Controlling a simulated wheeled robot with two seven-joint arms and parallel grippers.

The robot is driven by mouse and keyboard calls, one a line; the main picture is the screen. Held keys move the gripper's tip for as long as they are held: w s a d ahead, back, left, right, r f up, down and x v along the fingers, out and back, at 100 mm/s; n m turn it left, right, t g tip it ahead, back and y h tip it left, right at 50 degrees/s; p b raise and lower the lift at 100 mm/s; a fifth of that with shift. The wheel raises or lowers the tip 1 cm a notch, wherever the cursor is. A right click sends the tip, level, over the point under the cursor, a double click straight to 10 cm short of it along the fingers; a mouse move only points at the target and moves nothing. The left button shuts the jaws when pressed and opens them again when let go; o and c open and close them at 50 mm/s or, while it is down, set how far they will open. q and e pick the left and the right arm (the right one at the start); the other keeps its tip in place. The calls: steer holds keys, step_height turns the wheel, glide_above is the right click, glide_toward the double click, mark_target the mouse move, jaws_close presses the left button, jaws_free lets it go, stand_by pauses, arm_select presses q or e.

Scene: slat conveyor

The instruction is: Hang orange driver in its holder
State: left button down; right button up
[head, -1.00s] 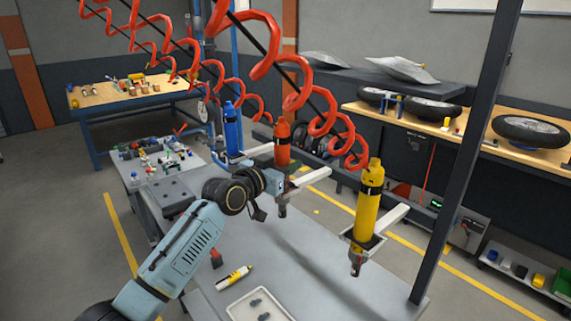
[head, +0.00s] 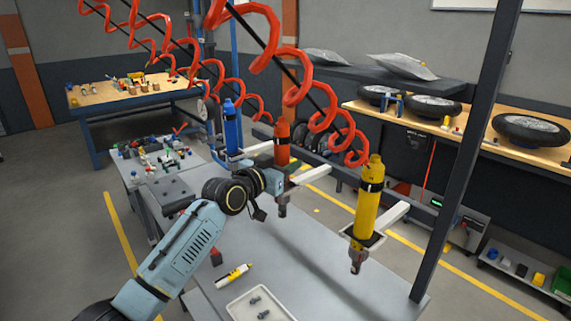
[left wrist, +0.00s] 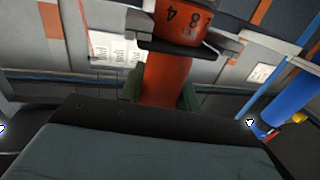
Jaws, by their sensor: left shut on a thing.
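The orange driver (head: 282,143) is upright at the middle of the head view, its dark tip pointing down. My left gripper (head: 280,183) is shut on it low on the body; in the left wrist view its dark green fingers (left wrist: 160,92) lie on both sides of the orange driver (left wrist: 168,78). The pale arm of its holder (head: 310,175) reaches in from the right to the driver. Grey holder parts (left wrist: 226,41) flank the driver's black band in the left wrist view. My gripper hides where driver and holder meet, so I cannot tell how fully it is seated.
A yellow driver (head: 368,205) stands in a holder to the right, and a blue driver (head: 231,130) stands to the left. Red coiled hoses (head: 297,90) hang above. The grey table (head: 300,250) below holds a white tray (head: 236,307) and a yellow-white tube (head: 233,275).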

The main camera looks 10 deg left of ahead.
arm_select(q)
steer(key=c, duration=1)
jaws_free()
steer(key=shift+o, duration=0.4)
steer(key=shift+f, duration=0.25)
steer(key=v, duration=1.3)
steer(key=shift+s+r+b, duration=0.2)
steer(key=shift+b, duration=0.2)
